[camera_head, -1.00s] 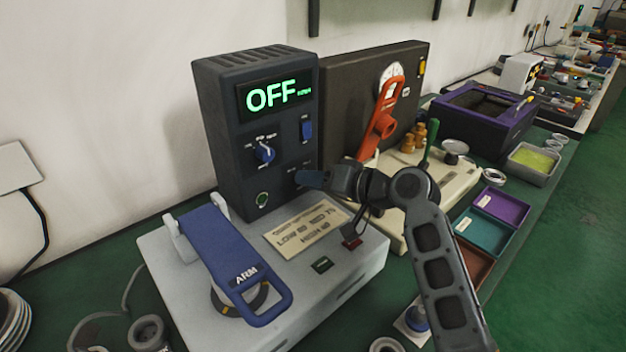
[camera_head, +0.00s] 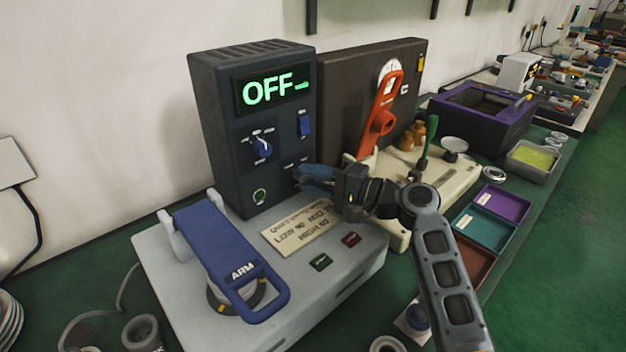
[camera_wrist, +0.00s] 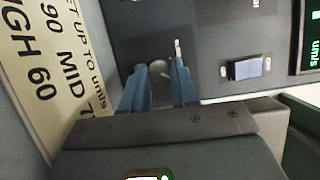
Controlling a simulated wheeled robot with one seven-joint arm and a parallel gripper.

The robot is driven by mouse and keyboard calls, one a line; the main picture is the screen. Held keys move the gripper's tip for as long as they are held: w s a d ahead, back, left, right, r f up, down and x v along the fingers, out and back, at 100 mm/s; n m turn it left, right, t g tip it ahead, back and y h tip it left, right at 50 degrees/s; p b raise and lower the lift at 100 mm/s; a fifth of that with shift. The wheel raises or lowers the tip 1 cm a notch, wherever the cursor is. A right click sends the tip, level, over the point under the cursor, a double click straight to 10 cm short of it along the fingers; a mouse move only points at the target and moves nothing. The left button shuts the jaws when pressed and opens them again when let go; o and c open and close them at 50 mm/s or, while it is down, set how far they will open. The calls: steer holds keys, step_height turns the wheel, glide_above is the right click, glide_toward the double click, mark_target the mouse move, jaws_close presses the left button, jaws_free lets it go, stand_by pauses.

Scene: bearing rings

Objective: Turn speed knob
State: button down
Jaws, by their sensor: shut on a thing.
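A dark control box stands on a grey base; its display (camera_head: 270,88) reads OFF in green. A blue dial (camera_head: 262,146) with a white pointer is on its face, left of a blue rocker switch (camera_head: 305,126). My gripper (camera_head: 306,180) is at the lower right of that face, below the rocker. In the wrist view, its blue fingers (camera_wrist: 160,85) are on either side of a small round grey knob (camera_wrist: 158,68), shut on it. A white mark (camera_wrist: 177,48) shows just beyond it. In the head view my gripper hides this knob. I cannot read a label naming it.
A blue ARM lever (camera_head: 235,255) lies on the base at left. A printed card (camera_head: 300,228), a green button (camera_head: 320,262) and a red button (camera_head: 351,239) are below my gripper. A brown box with a red lever (camera_head: 380,115) stands close at right.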

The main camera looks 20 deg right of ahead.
steer(key=shift+f+m, duration=0.1)
steer(key=shift+m, duration=0.5)
steer(key=c, duration=0.9)
jaws_free()
steer(key=shift+o, duration=0.2)
steer(key=b+v, duration=0.1)
steer(key=v, duration=0.6)
steer(key=shift+s+d+f, duration=0.15)
steer(key=shift+s+d, duration=0.1)
steer(key=shift+s, duration=0.05)
